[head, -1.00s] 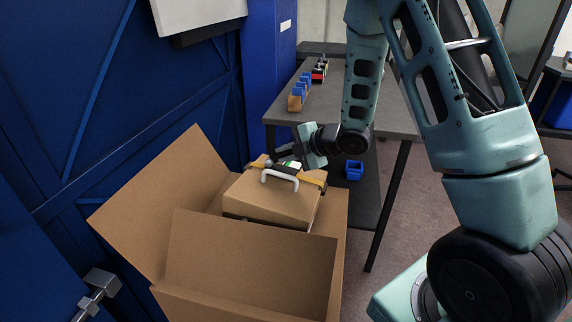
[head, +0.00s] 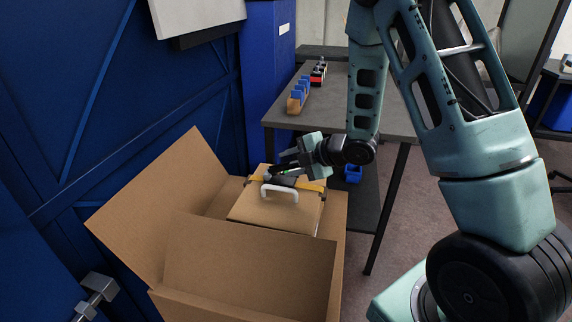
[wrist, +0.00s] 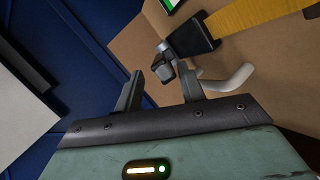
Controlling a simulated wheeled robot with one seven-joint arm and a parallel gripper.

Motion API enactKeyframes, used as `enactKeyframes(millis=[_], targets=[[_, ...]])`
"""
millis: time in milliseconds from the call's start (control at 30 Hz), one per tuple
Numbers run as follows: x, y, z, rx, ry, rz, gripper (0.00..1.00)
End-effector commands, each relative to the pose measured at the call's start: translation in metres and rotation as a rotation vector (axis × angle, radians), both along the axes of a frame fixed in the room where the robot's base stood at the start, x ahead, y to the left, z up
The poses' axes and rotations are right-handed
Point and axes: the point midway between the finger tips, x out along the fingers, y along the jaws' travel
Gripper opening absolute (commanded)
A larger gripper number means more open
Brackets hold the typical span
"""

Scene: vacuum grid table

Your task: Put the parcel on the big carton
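The parcel (head: 278,212) is a brown box with a white handle, a yellow strap and a dark buckle. It sits at the far end of the big carton (head: 245,265), inside its raised flaps; its contact below is hidden by the front flap. My gripper (head: 277,164) is just above the parcel's far edge. In the wrist view, the two fingers of my gripper (wrist: 161,88) are spread with nothing clamped between them. The buckle, the white handle and the parcel's brown face (wrist: 262,50) show just beyond the fingertips.
A grey table (head: 335,100) with blue bins (head: 300,92) stands behind the carton. A small blue bin (head: 353,173) is on its lower shelf. A blue wall (head: 110,80) closes off the left side.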

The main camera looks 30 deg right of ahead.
Motion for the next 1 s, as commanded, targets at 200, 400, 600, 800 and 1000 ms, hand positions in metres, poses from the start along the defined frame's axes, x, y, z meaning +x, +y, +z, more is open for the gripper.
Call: enactKeyframes(millis=[200,400,600,800,1000], targets=[[-0.035,-0.019,0.028,0.0,-0.004,-0.004,0.39],[-0.061,-0.032,0.046,0.0,-0.004,-0.003,0.39],[-0.074,-0.037,0.053,0.001,-0.002,0.0,0.39],[-0.068,-0.028,0.055,0.005,0.025,-0.029,0.39],[-0.054,0.031,0.063,0.059,0.213,-0.235,0.39]])
